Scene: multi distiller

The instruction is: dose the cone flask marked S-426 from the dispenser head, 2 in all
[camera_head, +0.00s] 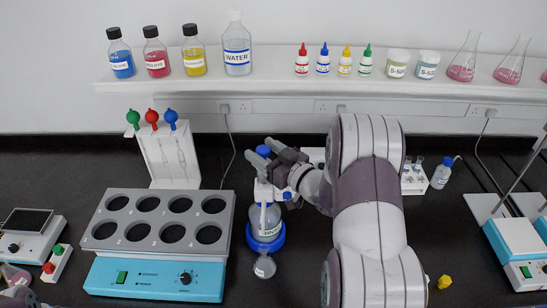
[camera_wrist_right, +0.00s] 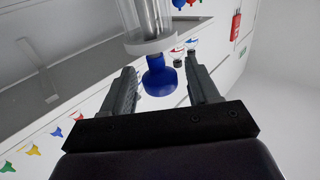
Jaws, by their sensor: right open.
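The dispenser bottle (camera_head: 265,222) stands in a blue ring on the bench, with a white dispenser head and a blue knob (camera_head: 263,151) on top. A small clear cone flask (camera_head: 264,267) is in front of the bottle, at the head's spout side. Its marking is too small to read. My right gripper (camera_head: 272,158) is at the top of the dispenser head. In the right wrist view the open jaws (camera_wrist_right: 163,88) stand on either side of the blue knob (camera_wrist_right: 160,78), with gaps showing. My left gripper cannot be made out.
A block with several round holes (camera_head: 160,205) stands left of the dispenser. A pipette stand (camera_head: 170,160) is behind it. A shelf (camera_head: 280,82) holds several bottles and flasks. A small yellow object (camera_head: 444,282) lies right of my arm.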

